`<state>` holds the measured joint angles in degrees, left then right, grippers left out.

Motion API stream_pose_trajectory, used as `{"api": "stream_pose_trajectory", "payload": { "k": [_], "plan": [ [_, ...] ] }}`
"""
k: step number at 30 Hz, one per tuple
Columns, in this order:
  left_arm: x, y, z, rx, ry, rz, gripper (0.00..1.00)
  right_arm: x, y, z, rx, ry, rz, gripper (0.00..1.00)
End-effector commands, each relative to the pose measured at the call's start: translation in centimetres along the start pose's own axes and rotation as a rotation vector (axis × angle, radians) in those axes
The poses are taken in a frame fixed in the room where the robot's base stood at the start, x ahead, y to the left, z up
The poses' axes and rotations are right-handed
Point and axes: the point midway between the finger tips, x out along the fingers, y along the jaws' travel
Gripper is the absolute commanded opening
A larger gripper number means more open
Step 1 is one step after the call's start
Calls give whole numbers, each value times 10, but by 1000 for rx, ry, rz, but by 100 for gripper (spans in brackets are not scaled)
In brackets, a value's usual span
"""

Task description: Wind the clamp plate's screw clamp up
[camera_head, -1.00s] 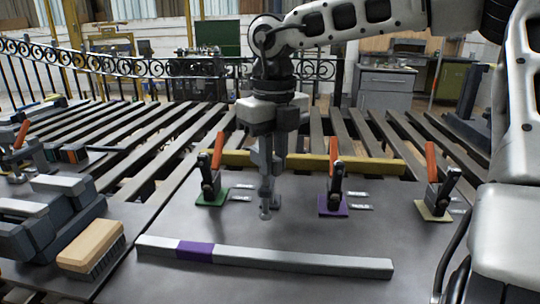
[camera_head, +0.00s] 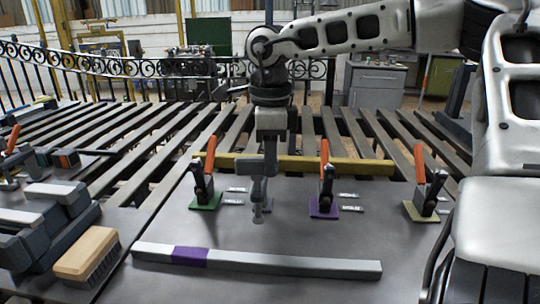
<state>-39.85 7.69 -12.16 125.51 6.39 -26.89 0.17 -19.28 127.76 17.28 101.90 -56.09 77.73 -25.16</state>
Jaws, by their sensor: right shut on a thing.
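My right gripper (camera_head: 265,165) hangs down from the wrist at the middle of the head view. It is shut on the grey upper part of the screw clamp (camera_head: 258,208). The clamp's thin stem and small round foot show below the fingers, over the dark clamp plate (camera_head: 290,238). The fingers hide the top of the clamp, and I cannot tell whether the foot touches the plate. My left gripper is not in view.
Orange-handled clamps stand on green (camera_head: 205,201), purple (camera_head: 323,210) and yellow (camera_head: 421,212) pads. A grey bar with a purple band (camera_head: 188,256) lies in front. A wooden brush (camera_head: 88,252) and grey blocks (camera_head: 45,215) are at left. Dark slats lie behind.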

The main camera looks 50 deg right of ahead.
Motion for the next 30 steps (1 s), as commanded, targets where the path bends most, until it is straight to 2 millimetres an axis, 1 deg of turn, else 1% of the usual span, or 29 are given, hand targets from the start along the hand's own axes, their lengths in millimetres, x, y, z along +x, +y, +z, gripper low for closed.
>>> {"api": "stream_pose_trajectory", "payload": {
  "k": [6, 12, 19, 29, 30],
  "plan": [
    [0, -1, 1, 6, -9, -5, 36, 2, -2, 0, -130, 4, 8, 0],
    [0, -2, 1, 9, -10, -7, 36, 3, -4, 0, -200, 4, 8, 0],
    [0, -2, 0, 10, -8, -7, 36, 4, -4, 0, -230, 4, 9, 0],
    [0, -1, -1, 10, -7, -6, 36, 4, -4, 0, -230, 5, 10, 0],
    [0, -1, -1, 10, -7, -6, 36, 4, -4, 0, -230, 5, 10, 22]
  ]
}}
